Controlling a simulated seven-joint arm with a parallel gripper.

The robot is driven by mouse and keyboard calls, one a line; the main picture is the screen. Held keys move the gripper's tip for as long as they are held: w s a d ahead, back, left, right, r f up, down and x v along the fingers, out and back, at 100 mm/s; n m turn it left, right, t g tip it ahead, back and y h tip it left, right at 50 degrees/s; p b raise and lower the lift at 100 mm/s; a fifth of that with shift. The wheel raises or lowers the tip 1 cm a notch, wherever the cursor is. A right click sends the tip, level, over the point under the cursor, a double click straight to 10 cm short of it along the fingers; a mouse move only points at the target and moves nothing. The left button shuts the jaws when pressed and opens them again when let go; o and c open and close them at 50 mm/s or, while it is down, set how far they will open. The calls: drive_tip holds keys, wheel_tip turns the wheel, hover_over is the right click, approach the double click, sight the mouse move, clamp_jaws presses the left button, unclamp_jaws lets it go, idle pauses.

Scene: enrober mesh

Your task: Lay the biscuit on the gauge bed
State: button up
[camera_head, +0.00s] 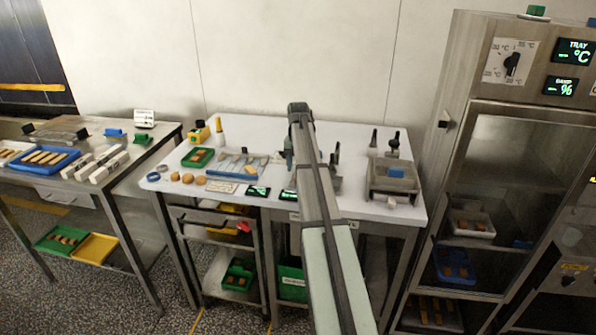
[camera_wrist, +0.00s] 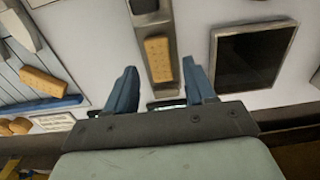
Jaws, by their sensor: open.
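An oblong golden-brown biscuit (camera_wrist: 157,60) lies flat on a narrow grey metal strip in the wrist view. The strip looks like the gauge bed (camera_wrist: 155,28). My gripper (camera_wrist: 159,67) is open, its two blue fingers apart on the left and right of the biscuit's near end. I see no finger touching the biscuit, and nothing is held. A dark block stands at the strip's far end. In the head view my arm covers the gauge, the biscuit and most of the gripper.
Left of the strip, another biscuit (camera_wrist: 45,82) lies on a slatted tray. Right of it is a dark, metal-framed panel (camera_wrist: 252,56). The white table (camera_head: 345,190) also holds a green tray (camera_head: 198,158), round biscuits (camera_head: 187,178) and a metal device (camera_head: 393,178). A tall cabinet (camera_head: 470,90) stands at right.

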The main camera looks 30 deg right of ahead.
wheel_tip(320, 180, up, 10)
idle(0.4)
